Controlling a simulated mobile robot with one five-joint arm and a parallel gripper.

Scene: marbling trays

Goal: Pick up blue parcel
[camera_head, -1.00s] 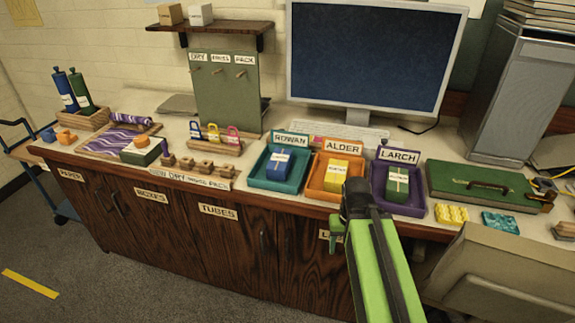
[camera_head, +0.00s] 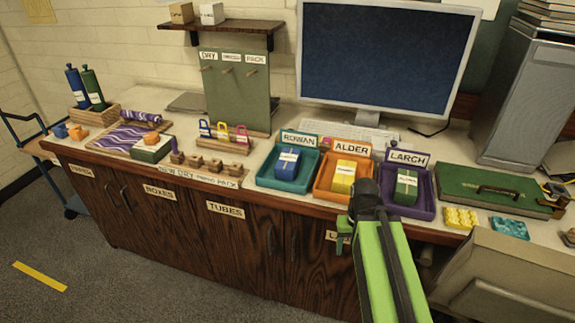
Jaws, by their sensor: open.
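The blue parcel (camera_head: 288,163) has a white label and sits in the teal tray (camera_head: 266,181) marked ROWAN. A yellow parcel (camera_head: 342,178) sits in the orange tray (camera_head: 321,194) marked ALDER. A green parcel (camera_head: 406,187) sits in the purple tray (camera_head: 427,207) marked LARCH. My gripper (camera_head: 345,232) is in front of the counter, below the orange and purple trays and right of the blue parcel. It is open and apart from the parcels. My green arm hides part of the counter edge and of the purple tray.
A monitor (camera_head: 385,55) and keyboard stand behind the trays. A green case (camera_head: 490,190) and yellow and teal blocks lie to the right. A wooden rack with pegs (camera_head: 205,165) and small coloured clips (camera_head: 222,131) are to the left. A cardboard-coloured box (camera_head: 505,275) stands near at lower right.

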